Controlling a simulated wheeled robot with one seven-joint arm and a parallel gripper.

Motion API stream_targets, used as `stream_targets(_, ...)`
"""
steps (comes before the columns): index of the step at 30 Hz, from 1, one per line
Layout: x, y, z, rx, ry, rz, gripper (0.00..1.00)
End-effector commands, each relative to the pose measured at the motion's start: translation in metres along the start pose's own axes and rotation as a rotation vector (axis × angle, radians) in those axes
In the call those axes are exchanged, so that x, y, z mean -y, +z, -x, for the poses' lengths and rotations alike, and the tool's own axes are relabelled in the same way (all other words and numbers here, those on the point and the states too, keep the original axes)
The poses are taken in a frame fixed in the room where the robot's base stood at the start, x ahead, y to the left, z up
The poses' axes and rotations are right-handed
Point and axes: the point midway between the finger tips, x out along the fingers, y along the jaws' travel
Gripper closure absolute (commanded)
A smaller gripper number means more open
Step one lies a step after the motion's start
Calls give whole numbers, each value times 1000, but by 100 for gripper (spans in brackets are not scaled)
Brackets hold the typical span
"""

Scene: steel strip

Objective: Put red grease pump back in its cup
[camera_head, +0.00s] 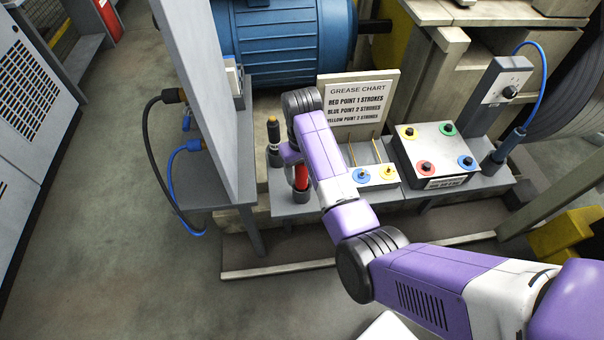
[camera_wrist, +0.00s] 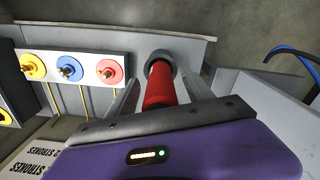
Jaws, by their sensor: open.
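The red grease pump (camera_head: 302,178) stands upright with its lower end in a dark grey cup (camera_head: 301,195) at the front left of the bench. In the wrist view the red pump (camera_wrist: 159,84) runs between my two fingers, with its end in the round cup (camera_wrist: 160,60). My gripper (camera_wrist: 161,88) is open, one finger on each side of the pump, with gaps showing beside it. In the head view my arm partly covers the gripper and the pump's upper part.
A dark tool with a yellow tip (camera_head: 273,132) stands just behind, left of my gripper. A tall grey panel (camera_head: 198,80) stands close on the left.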

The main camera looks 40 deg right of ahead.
Motion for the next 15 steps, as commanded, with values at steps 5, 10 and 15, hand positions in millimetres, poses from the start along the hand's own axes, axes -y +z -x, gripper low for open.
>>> stream_targets(5, 0, -2, 31, -6, 1, 0, 40)
stream_targets(10, 0, -1, 54, -4, 1, 0, 40)
stream_targets(15, 0, 0, 64, -2, 0, 0, 40)
